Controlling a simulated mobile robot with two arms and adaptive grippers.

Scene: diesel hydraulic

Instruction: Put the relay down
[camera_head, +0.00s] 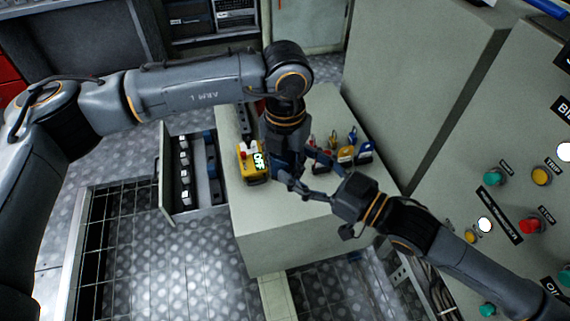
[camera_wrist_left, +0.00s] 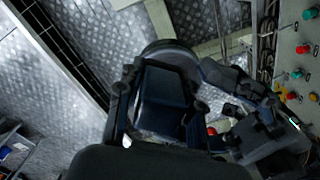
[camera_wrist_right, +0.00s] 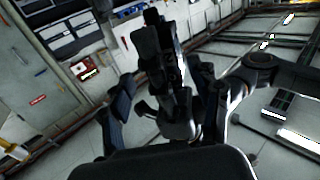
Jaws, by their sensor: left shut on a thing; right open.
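The relay is a dark blue-black block (camera_wrist_left: 165,98), seen in the left wrist view between the fingers of my left gripper (camera_wrist_left: 158,130). My left gripper (camera_head: 286,168) is shut on it above the grey-green cabinet top (camera_head: 285,228), pointing down. In the head view the block is hard to tell apart from the dark fingers. I cannot tell whether it touches the top. My right gripper (camera_head: 312,176) is open beside the left one, its fingers pointing toward it. In the right wrist view the right gripper (camera_wrist_right: 165,100) has the left gripper close in front.
A yellow box marked OFF (camera_head: 252,165) stands just left of my left gripper. Several small coloured items (camera_head: 346,152) stand to the right. An open drawer (camera_head: 195,172) holds parts at the left. A control panel (camera_head: 515,195) is at the right. The cabinet's front top is clear.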

